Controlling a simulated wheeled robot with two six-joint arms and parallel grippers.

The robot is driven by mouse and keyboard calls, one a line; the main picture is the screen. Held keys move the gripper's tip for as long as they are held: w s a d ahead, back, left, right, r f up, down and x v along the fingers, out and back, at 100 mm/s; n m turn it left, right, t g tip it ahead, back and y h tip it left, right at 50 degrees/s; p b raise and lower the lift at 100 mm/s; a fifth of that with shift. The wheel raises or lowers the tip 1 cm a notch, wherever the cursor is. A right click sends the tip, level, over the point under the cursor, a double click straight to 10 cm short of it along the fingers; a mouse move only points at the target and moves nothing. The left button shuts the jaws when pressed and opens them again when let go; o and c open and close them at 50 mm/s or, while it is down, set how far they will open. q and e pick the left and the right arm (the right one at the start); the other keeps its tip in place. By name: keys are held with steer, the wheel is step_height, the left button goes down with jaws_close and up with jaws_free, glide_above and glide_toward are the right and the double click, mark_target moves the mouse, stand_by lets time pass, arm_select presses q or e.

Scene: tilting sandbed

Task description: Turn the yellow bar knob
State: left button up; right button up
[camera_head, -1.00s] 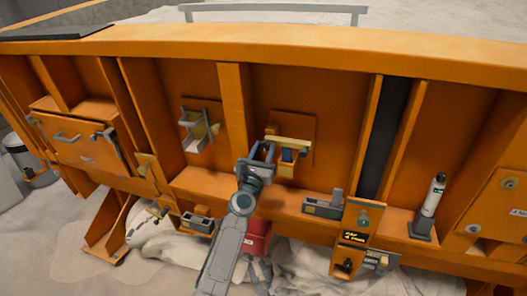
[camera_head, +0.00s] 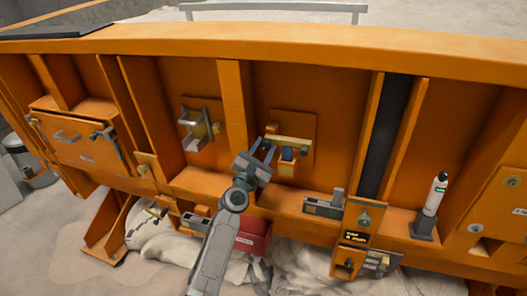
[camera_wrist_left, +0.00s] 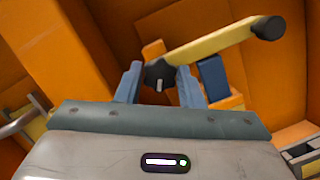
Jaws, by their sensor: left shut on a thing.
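The yellow bar knob (camera_head: 292,141) sits on an orange plate on the side of the sandbed. In the left wrist view the yellow bar (camera_wrist_left: 222,41) slants up to the right, with a dark round cap at its far end and a dark lobed hub (camera_wrist_left: 158,73) at its near end. My left gripper (camera_head: 264,150) is at the left end of the bar. In the wrist view its two blue-grey fingers stand on either side of the hub end and are shut on it. The exact contact is partly hidden. My right gripper is not in view.
A bracket with a grey handle (camera_head: 194,126) is left of the knob. A blue part (camera_head: 287,155) sits just under the bar. A grey box (camera_head: 322,207), a small display (camera_head: 356,238) and a white cylinder (camera_head: 435,194) are to the right. A red box (camera_head: 254,236) is below my arm.

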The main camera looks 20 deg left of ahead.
arm_select(q)
steer(key=m+h, duration=0.1)
steer(key=m, duration=0.2)
steer(key=shift+g, duration=0.3)
steer(key=m, duration=0.4)
steer(key=shift+m+g+h, duration=0.3)
steer(key=shift+g+h, duration=0.1)
steer(key=m+p, duration=0.1)
steer(key=m, duration=0.2)
steer(key=shift+a+r+m+g, duration=0.1)
steer(key=shift+m+g, duration=0.3)
steer(key=m, duration=0.3)
steer(key=shift+m+g+p, duration=0.3)
steer(key=shift+g+p, duration=0.05)
steer(key=shift+g, duration=0.05)
steer(key=m+g+y+p, duration=0.1)
steer(key=m, duration=0.5)
steer(key=shift+r+p, duration=0.15)
steer(key=shift+p, duration=0.25)
steer(key=m+y, duration=0.1)
steer(key=m, duration=0.2)
steer(key=shift+p, duration=0.4)
steer(key=shift+d+m+g+y+p, duration=0.25)
steer(key=shift+m+y, duration=0.35)
steer(key=shift+m, duration=0.6)
